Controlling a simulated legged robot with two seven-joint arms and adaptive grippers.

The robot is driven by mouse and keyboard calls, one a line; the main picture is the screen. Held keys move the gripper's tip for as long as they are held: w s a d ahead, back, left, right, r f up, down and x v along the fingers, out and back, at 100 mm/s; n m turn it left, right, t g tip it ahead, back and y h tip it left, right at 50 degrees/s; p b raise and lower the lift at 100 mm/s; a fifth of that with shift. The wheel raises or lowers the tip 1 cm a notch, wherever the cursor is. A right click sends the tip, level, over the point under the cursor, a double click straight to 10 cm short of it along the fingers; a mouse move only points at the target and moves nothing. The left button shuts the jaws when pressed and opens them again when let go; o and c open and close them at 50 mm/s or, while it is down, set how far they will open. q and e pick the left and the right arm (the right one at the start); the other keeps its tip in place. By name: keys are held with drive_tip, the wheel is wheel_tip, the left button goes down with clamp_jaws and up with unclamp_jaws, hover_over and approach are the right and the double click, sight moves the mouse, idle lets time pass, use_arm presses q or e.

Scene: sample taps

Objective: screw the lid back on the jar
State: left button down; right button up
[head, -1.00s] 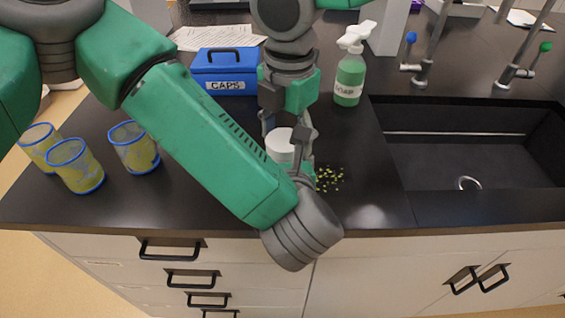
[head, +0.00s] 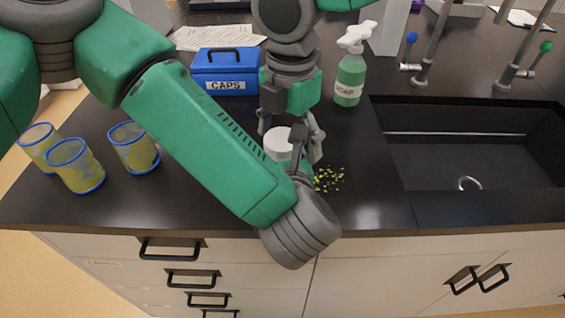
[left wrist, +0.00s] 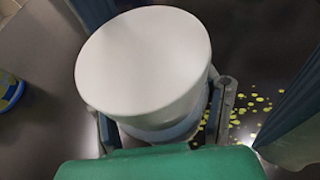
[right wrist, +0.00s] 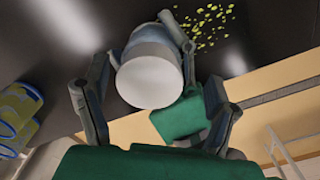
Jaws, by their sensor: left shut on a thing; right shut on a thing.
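The jar (left wrist: 165,132) stands on the dark counter, and its pale bluish body shows below the white lid (head: 279,143). The lid sits on top of the jar and looks level; I cannot tell how tight it is. My left gripper (left wrist: 165,120) is shut on the jar, one finger on each side below the lid. My right gripper (head: 290,130) comes from above, its fingers on either side of the lid, shut on it. The lid also shows in the right wrist view (right wrist: 150,80). My left forearm hides the jar's lower part in the head view.
Small yellow-green bits (head: 328,179) lie right of the jar. Several yellow cups with blue rims (head: 77,168) stand at left. A blue CAPS box (head: 225,80) and a green soap bottle (head: 349,80) stand behind. A sink (head: 470,150) is at right.

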drive_tip(key=shift+a+r, duration=0.15)
drive_tip(key=shift+r, duration=2.25)
drive_tip(key=shift+a+r+n, duration=0.15)
drive_tip(key=shift+r+n, duration=0.7)
drive_tip(key=shift+a+r+n, duration=0.1)
drive_tip(key=shift+r+n, duration=0.7)
drive_tip(key=shift+n, duration=0.05)
drive_tip(key=shift+f, duration=4.05)
drive_tip(key=shift+c, duration=0.6)
